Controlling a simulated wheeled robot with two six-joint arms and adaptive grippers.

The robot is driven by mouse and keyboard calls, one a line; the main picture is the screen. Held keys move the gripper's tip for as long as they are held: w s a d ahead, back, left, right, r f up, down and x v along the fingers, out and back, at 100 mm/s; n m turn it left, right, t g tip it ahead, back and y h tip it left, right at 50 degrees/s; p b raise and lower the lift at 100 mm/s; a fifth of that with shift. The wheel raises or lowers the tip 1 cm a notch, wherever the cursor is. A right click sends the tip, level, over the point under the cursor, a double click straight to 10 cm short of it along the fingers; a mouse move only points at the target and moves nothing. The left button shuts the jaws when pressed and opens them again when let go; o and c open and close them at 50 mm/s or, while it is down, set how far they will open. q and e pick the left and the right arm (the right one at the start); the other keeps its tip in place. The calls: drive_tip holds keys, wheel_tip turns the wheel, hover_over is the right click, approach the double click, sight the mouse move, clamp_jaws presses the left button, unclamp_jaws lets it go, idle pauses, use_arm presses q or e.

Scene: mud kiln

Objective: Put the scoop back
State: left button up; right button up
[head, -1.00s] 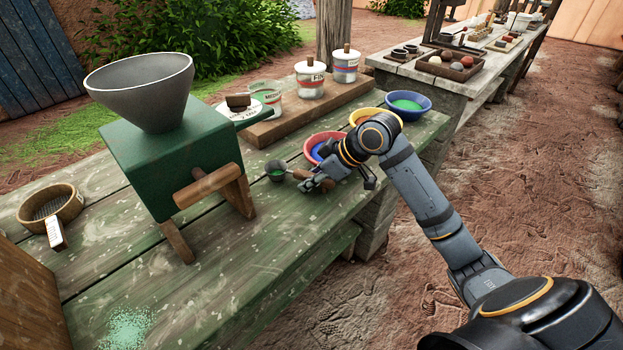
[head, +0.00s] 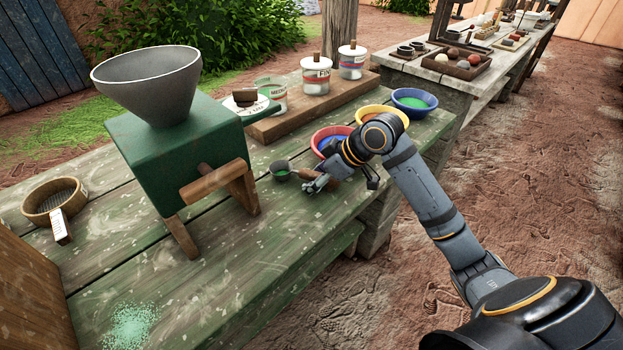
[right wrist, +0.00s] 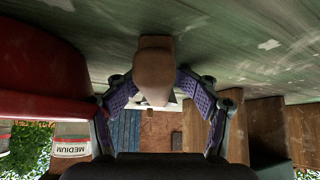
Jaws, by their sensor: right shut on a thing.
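The scoop has a small dark cup (head: 280,170) with green powder in it and a wooden handle, whose end shows in the right wrist view (right wrist: 153,72). It is low over the green bench, just right of the mill; I cannot tell whether it touches the wood. My right gripper (head: 316,185) is shut on the scoop's handle, which lies between its purple finger pads in the right wrist view. The gripper partly hides the handle in the head view. My left gripper is not in view.
A red bowl (head: 321,137) of blue powder is close beside my right gripper, with yellow (head: 363,113) and blue (head: 396,97) bowls behind. The green mill (head: 150,147) stands left. Jars (head: 316,78) stand on a wooden board (head: 258,136).

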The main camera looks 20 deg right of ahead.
drive_tip(key=shift+s+d+f, duration=0.15)
drive_tip(key=shift+d+f, duration=0.15)
drive_tip(key=shift+f, duration=0.15)
drive_tip(key=shift+s+d+r, duration=0.1)
drive_tip(key=shift+d+r, duration=0.05)
drive_tip(key=shift+r, duration=0.05)
drive_tip(key=v, duration=0.5)
drive_tip(key=shift+r, duration=0.4)
drive_tip(key=shift+v, duration=0.85)
drive_tip(key=shift+s+a+r, duration=0.1)
drive_tip(key=shift+a+r, duration=0.1)
drive_tip(key=shift+r, duration=0.15)
